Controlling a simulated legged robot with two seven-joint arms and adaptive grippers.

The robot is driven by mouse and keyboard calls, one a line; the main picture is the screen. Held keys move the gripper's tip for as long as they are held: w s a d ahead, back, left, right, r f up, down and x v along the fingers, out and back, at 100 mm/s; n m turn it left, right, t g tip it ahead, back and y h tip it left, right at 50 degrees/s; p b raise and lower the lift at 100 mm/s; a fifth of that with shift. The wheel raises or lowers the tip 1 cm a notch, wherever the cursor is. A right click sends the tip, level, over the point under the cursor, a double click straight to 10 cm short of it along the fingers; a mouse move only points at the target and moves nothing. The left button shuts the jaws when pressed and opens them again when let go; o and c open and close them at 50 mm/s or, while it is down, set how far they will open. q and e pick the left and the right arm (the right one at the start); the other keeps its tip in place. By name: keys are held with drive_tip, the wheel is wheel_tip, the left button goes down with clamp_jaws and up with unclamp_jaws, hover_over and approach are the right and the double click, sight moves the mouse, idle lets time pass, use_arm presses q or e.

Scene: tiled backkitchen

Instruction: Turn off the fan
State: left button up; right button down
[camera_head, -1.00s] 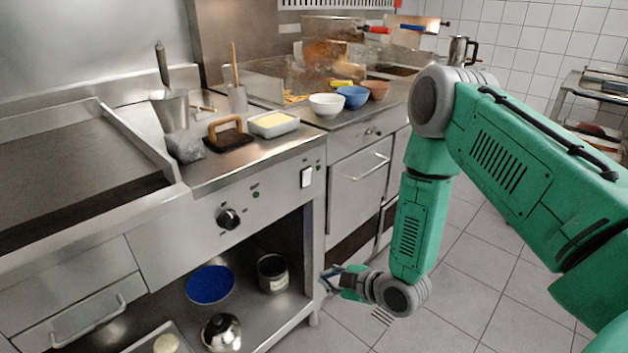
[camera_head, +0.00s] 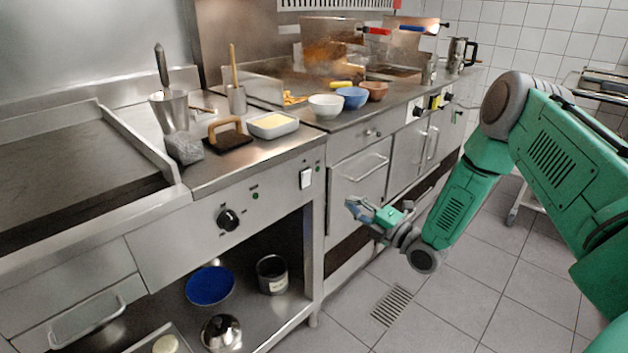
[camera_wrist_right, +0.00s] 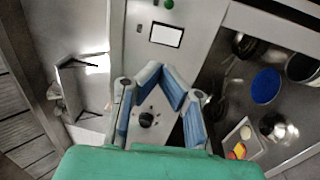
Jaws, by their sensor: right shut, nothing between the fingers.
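No fan can be made out for certain. A white rocker switch (camera_head: 306,178) sits on the upper right of the steel counter's front panel, with a small green light and a black knob (camera_head: 228,219) to its left. The white switch (camera_wrist_right: 166,35) also shows at the top of the right wrist view, beyond the fingertips, and the knob (camera_wrist_right: 147,118) shows between the fingers. My right gripper (camera_head: 358,205) is shut and empty, in front of the cabinets, to the right of and a little lower than the switch in the head view. My left gripper is out of view.
The counter carries a metal pot (camera_head: 170,110), a wooden-handled press (camera_head: 228,134), a butter dish (camera_head: 273,125) and several bowls. The tiled floor on the right is mostly clear.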

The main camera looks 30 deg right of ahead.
sight(309, 176)
drive_tip(key=b+x, duration=0.2)
drive_tip(key=x, duration=1.1)
drive_tip(key=shift+f+b, duration=0.1)
drive_tip(key=shift+b, duration=0.25)
drive_tip(key=shift+w, duration=0.15)
drive_tip(key=shift+w+a+r+g+p, duration=0.2)
drive_tip(key=shift+w+r+g+p, duration=0.3)
drive_tip(key=shift+p, duration=0.6)
drive_tip(key=shift+s+f+b, duration=0.2)
drive_tip(key=shift+f+b, duration=0.05)
drive_tip(key=shift+b, duration=0.05)
drive_tip(key=shift+s+f, duration=0.1)
drive_tip(key=shift+f, duration=0.05)
